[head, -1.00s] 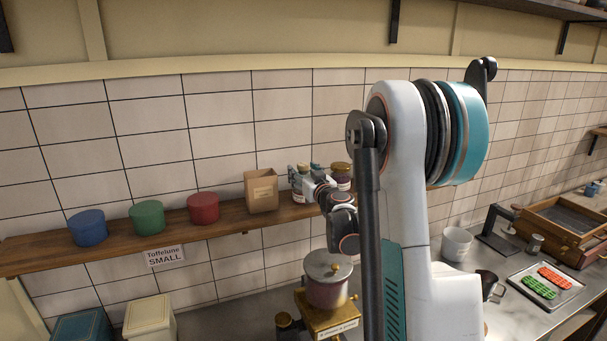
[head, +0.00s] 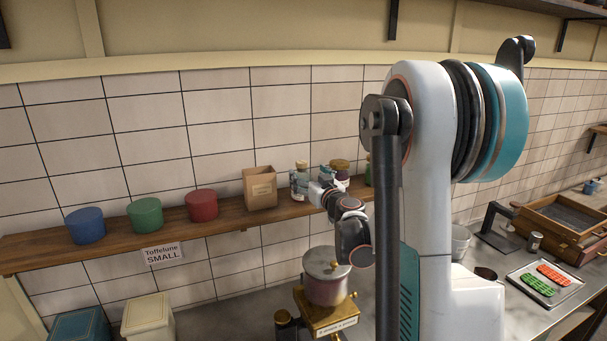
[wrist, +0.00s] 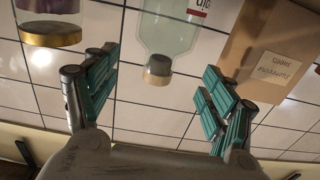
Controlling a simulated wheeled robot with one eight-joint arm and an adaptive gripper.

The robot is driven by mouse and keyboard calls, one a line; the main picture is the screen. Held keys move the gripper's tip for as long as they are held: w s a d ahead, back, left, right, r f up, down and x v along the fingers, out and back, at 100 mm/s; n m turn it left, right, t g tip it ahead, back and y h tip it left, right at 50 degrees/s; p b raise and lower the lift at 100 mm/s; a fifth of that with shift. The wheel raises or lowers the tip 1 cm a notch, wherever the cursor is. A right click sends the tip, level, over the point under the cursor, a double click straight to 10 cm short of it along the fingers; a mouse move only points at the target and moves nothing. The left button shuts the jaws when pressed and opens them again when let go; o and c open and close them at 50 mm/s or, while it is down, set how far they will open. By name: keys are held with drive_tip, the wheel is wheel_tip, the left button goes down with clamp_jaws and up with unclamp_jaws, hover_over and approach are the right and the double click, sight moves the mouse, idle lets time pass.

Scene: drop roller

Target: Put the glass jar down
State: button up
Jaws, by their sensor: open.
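The glass jar (head: 299,182) stands upright on the wooden shelf (head: 225,222), just right of the paper bag. It is clear, with a brown lid and a label with red marks. The wrist view is upside down and shows the glass jar (wrist: 168,38) beyond the fingertips, lid pointing down the picture. My gripper (wrist: 158,82) is open and empty, its teal fingers spread wide to both sides of the jar's lid end. In the head view my gripper (head: 324,176) is just right of the jar, partly hidden by my wrist.
A paper bag (head: 260,189) stands left of the jar. A dark jar with a gold lid (head: 340,166) stands to its right, partly hidden, with a green jar beyond. Red, green and blue canisters line the shelf's left. A lidded pot (head: 326,280) on a brass machine stands below.

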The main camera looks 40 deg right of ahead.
drive_tip(key=v, duration=0.6)
drive_tip(key=shift+s, duration=0.3)
drive_tip(key=shift+a+b, duration=0.15)
drive_tip(key=shift+b, duration=0.15)
